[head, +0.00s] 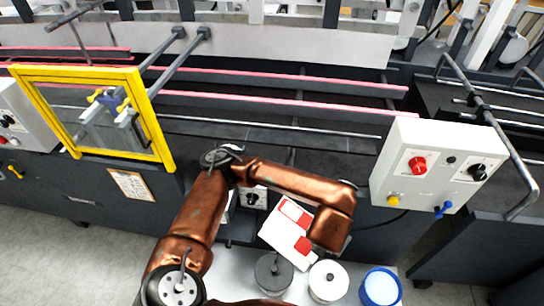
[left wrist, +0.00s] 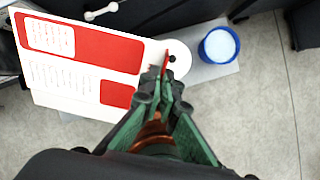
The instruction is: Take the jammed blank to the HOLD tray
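The blank (head: 288,228) is a flat white carton sheet with red panels, held at a tilt above a light grey surface. In the left wrist view the blank (left wrist: 85,60) fills the upper left, with printed text on its white panels. My left gripper (left wrist: 164,82) has its green fingers closed together at the blank's right edge, with a thin red part between the tips. In the head view my copper forearm hides the fingers. My right gripper is in neither view. I cannot make out a tray marked HOLD.
A dark lidded pot (head: 273,273), a white pot (head: 328,281) and a blue tub (head: 380,287) stand on the light surface (head: 228,284). Behind are the machine's red-edged rails, a yellow-framed guard (head: 160,135) and a control box (head: 432,165). Grey floor is clear at right.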

